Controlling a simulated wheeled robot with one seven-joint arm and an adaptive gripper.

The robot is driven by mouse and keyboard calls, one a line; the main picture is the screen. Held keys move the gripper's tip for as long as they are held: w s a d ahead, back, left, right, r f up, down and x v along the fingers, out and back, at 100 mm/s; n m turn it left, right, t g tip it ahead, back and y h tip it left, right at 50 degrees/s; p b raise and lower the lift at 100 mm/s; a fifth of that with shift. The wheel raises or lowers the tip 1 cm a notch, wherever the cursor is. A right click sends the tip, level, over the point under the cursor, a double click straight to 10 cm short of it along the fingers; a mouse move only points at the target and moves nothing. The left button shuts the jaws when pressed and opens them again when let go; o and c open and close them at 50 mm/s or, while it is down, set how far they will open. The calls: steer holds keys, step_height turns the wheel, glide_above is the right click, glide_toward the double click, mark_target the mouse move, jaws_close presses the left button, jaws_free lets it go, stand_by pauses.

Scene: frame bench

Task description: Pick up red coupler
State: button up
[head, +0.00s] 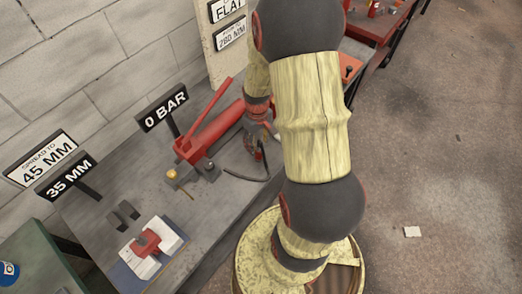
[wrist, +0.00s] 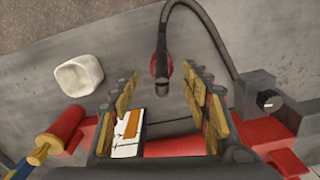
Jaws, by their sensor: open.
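In the wrist view, a small red round piece (wrist: 154,68), which looks like the red coupler, shows partly behind the dark end of a black hose (wrist: 215,35). My gripper (wrist: 160,78) is open, with its yellow-padded fingers on either side of the hose end and nothing visibly clamped. The red piece lies between and slightly beyond the fingertips; I cannot tell the exact depth gap. In the head view, my gripper (head: 260,143) is low over the bench beside the red pump (head: 213,132). The hose (head: 247,178) curves below it. The coupler is hard to make out there.
In the wrist view, a whitish block-like object (wrist: 79,75) lies left, above a red-and-yellow cylinder (wrist: 62,130). In the head view, the grey bench (head: 120,190) carries a "0 BAR" sign (head: 165,108), a "35 MM" sign (head: 66,176) and a red tool on a white pad (head: 172,233).

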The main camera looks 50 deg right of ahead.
mark_target(258, 153)
steer(key=f+b, duration=0.1)
steer(key=f, duration=0.2)
steer(key=f+b, duration=0.1)
steer(key=f, duration=0.2)
steer(key=shift+s+a+f+b, duration=0.1)
steer(key=shift+s+f+b, duration=0.1)
steer(key=shift+f+b, duration=0.15)
steer(key=shift+r, duration=0.1)
steer(key=shift+c, duration=0.8)
jaws_close()
